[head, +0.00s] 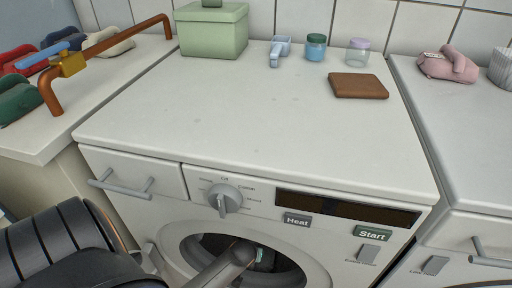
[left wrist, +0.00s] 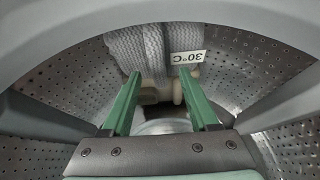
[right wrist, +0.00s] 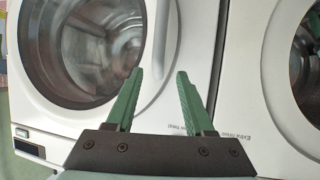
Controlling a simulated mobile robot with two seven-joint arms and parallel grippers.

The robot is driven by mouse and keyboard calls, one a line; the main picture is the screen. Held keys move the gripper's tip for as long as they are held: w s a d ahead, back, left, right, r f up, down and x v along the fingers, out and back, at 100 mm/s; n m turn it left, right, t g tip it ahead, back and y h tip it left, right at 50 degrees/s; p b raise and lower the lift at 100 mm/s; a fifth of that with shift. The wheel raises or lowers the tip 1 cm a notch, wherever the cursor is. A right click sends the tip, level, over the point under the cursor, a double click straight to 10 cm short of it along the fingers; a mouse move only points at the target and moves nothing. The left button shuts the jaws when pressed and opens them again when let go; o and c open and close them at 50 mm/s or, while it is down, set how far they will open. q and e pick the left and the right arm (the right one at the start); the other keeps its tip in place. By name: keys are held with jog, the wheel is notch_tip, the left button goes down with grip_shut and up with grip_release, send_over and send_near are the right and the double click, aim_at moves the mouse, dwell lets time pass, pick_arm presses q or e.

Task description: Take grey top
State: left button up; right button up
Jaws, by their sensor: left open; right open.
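A grey knitted top (left wrist: 150,45) with a white "30°C" tag (left wrist: 187,57) lies inside the perforated metal drum (left wrist: 255,75) in the left wrist view. My left gripper (left wrist: 160,88) is open inside the drum, its two green fingers pointing toward the top. The top is just beyond the fingertips, and nothing is clearly held. A pale cream part shows between the fingers; I cannot tell what it is. In the head view the drum's round opening (head: 205,245) is mostly dark and partly hidden. My right gripper (right wrist: 160,75) is open and empty in front of a round door.
The white machine top (head: 250,120) holds a green box (head: 212,35), a blue scoop (head: 280,48), two jars (head: 315,48) and a brown sponge-like block (head: 358,86).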

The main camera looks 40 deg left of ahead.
pick_arm(q)
jog(key=b+x, duration=0.1)
jog(key=x, duration=0.2)
pick_arm(e)
jog(key=w+r+n+t+y, duration=0.1)
jog(key=w+r+t, duration=0.2)
jog(key=r, duration=0.6)
jog(key=shift+t, duration=0.6)
pick_arm(q)
jog(key=shift+c, duration=0.3)
pick_arm(e)
jog(key=shift+a, duration=0.1)
pick_arm(q)
jog(key=shift+d, duration=0.1)
grip_shut()
